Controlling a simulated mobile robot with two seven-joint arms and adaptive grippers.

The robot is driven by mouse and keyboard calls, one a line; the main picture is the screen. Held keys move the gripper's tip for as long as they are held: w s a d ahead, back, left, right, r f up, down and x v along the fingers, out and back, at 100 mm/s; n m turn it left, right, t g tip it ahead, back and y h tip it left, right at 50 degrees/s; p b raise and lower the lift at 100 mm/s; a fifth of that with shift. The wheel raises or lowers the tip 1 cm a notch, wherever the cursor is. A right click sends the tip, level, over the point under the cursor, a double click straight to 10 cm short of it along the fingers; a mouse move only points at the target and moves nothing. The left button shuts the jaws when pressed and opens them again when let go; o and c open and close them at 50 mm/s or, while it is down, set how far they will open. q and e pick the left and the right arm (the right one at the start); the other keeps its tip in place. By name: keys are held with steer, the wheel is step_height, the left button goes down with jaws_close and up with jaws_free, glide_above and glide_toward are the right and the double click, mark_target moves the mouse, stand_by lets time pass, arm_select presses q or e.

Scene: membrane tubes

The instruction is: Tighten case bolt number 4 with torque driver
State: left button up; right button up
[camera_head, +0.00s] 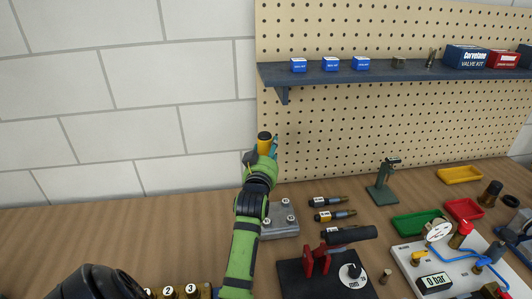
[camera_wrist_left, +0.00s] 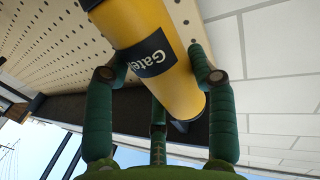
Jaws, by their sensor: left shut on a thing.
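My left gripper (camera_head: 265,148) is raised in front of the pegboard, above the bench, shut on a yellow cylinder (camera_head: 264,143) with a dark end. In the left wrist view the yellow cylinder (camera_wrist_left: 150,45) carries a black label starting "Gate", and the green fingers (camera_wrist_left: 165,80) sit on both sides of it. I cannot tell whether it is the torque driver. A grey metal case (camera_head: 282,232) with several bolts lies on the bench below, partly hidden by my left arm. No bolt numbers are readable. My right gripper is not in view.
Several small labelled tools (camera_head: 335,215) lie right of the case. A black base (camera_head: 300,280) carries a red clamp (camera_head: 320,262). A block (camera_head: 182,293) numbered 1 to 3 is at the front. A white gauge panel (camera_head: 412,268) stands at right. A shelf (camera_head: 400,72) crosses the pegboard.

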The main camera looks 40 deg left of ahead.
arm_select(q)
steer(key=shift+s+a+r, duration=0.1)
steer(key=shift+a, duration=0.1)
steer(key=shift+a+p, duration=0.2)
steer(key=shift+p, duration=0.1)
steer(key=shift+f+b, duration=0.55)
steer(key=shift+f, duration=0.6)
steer(key=shift+f+b, duration=0.75)
steer(key=shift+f, duration=0.05)
steer(key=shift+f+b, duration=0.5)
steer(key=shift+f, duration=0.45)
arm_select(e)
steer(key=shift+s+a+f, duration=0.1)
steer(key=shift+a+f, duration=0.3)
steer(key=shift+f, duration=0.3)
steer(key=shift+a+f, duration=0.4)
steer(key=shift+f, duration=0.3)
arm_select(q)
steer(key=shift+p, duration=0.45)
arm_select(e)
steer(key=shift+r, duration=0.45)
